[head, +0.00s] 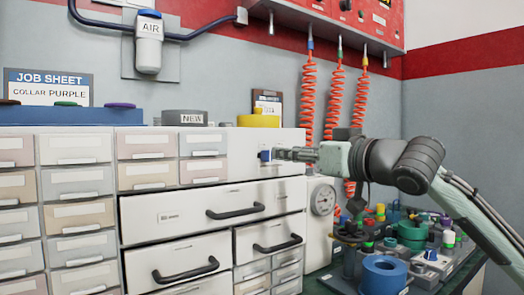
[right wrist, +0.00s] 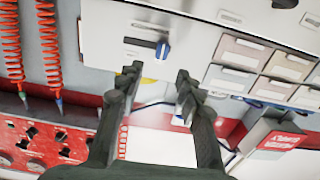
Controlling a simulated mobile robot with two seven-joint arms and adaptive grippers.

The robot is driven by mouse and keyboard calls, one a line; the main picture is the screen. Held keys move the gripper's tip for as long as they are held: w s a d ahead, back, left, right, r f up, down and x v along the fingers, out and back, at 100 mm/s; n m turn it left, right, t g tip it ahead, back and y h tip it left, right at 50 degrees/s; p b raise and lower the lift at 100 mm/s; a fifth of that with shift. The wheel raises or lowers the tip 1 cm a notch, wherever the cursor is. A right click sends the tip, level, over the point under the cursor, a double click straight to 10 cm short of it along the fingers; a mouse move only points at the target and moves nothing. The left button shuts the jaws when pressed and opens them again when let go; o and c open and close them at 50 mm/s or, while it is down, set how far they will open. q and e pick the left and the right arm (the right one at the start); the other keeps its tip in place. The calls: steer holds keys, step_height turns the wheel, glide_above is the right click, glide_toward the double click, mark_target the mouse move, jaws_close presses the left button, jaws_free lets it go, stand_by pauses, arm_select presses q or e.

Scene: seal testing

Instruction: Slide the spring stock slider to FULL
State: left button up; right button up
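The spring stock slider has a small blue knob (head: 265,155) on the white front panel at the upper right of the drawer cabinet. In the right wrist view, the knob (right wrist: 163,49) sits at the right end of a short dark slot (right wrist: 139,42). No FULL marking is readable. My right gripper (head: 285,154) reaches in from the right, close to the knob. In the right wrist view, its two fingers (right wrist: 158,73) are apart with nothing between them, and the knob shows just beyond the gap between the tips. Contact is not visible. My left gripper is out of view.
Drawers with black handles (head: 235,211) lie below the slider panel. A dial gauge (head: 322,199) stands just right of the cabinet. Orange coiled hoses (head: 308,100) hang behind my right arm. Coloured fittings and a blue ring (head: 384,275) crowd the bench below it.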

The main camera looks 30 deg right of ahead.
mark_target(270, 151)
steer(key=w, duration=0.4)
steer(key=w+a+p, duration=0.1)
steer(key=w, duration=0.2)
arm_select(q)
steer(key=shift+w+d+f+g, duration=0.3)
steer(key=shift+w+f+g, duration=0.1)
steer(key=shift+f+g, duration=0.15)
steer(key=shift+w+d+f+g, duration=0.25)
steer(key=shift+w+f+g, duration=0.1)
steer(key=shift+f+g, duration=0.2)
arm_select(e)
jaws_close()
